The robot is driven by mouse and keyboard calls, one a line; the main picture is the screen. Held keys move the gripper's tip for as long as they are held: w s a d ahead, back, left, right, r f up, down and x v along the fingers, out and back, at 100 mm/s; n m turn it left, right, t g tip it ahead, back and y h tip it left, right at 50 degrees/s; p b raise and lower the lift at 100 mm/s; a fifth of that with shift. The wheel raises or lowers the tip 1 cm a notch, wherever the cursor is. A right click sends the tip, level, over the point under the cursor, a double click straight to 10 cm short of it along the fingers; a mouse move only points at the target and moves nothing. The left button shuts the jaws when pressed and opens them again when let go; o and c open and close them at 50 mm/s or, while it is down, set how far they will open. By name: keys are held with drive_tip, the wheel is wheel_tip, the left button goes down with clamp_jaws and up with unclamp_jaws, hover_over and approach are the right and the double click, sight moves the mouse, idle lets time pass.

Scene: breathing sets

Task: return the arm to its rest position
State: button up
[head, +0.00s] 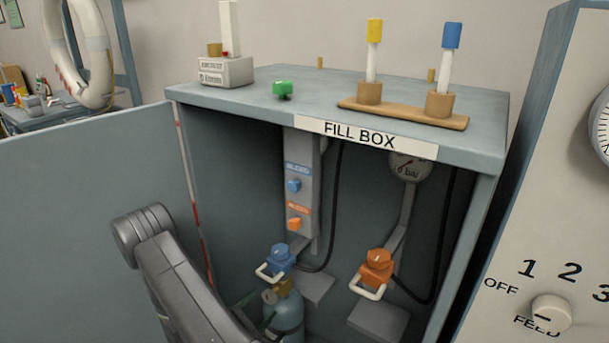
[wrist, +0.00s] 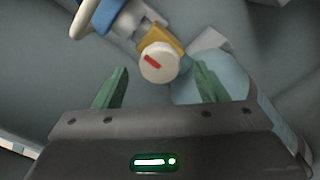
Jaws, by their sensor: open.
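My gripper (wrist: 160,90) shows in the wrist view with its two green fingers spread apart and nothing between their tips. A cream round knob with a red mark (wrist: 157,63), on a brass valve, lies just beyond the gap between the fingers. A pale blue cylinder (wrist: 212,78) is behind the right finger. In the head view my arm reaches from the lower left into the fill box (head: 345,100). The cylinder (head: 284,312) stands inside it under the blue connector (head: 279,259). My gripper is mostly hidden there behind the arm.
An orange connector with a white handle (head: 376,268) is to the right inside the box. Black hoses (head: 440,240) hang there. The open door (head: 100,200) is at left. On top stand a wooden holder (head: 400,112) with yellow and blue-capped tubes and a green piece (head: 283,88).

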sight(267, 299)
drive_tip(key=shift+x, duration=2.1)
drive_tip(key=shift+s, duration=0.1)
